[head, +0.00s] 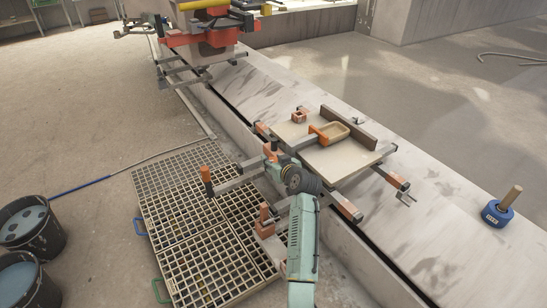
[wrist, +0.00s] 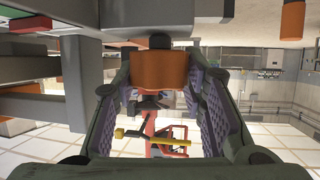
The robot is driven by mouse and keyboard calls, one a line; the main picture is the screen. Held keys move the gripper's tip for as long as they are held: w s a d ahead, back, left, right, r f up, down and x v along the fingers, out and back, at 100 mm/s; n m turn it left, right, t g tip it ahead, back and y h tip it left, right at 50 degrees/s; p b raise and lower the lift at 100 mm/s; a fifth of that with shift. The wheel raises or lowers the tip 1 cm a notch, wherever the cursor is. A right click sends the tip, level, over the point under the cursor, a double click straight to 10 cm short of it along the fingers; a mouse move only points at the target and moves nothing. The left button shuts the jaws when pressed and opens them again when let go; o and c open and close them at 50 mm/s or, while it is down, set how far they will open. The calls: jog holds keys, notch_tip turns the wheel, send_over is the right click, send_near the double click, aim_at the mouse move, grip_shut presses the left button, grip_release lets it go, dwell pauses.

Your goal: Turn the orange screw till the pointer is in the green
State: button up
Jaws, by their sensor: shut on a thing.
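The orange screw (wrist: 160,72) is a wide orange knob with a dark round end, upright in the middle of the wrist view. My gripper (wrist: 161,82) is shut on it, with a purple ridged pad on each side. In the head view my gripper (head: 284,166) reaches the orange screw (head: 271,152) at the near side of the carriage, and its fingers partly hide it. A small green strip (wrist: 8,22) with red beside it shows at the upper left of the wrist view; it may be the scale. I cannot make out the pointer.
A carriage with a pale board (head: 325,157) sits on the long grey bench. An upright orange handle (head: 206,180) stands on an arm to the left, over floor grates (head: 180,172). Black buckets (head: 30,228) stand at far left.

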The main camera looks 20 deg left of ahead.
jog(key=m+t+h+p, duration=0.1)
jog(key=p, duration=0.1)
jog(key=m+h+p, duration=0.2)
jog(key=shift+s+a+r+t, duration=0.1)
jog(key=shift+a+r+t, duration=0.1)
jog(key=shift+t, duration=0.2)
jog(key=m+h, duration=0.2)
jog(key=shift+d+f+t+h, duration=0.1)
jog(key=shift+f+t+h, duration=0.2)
jog(key=shift+t, duration=0.1)
jog(key=shift+d+m+t+h+b, duration=0.1)
jog(key=shift+m+t+h+b, duration=0.25)
jog(key=shift+m+h, duration=0.55)
jog(key=o, duration=1.2)
jog(key=shift+r, duration=0.1)
jog(key=v, duration=1.2)
jog(key=shift+d, duration=0.1)
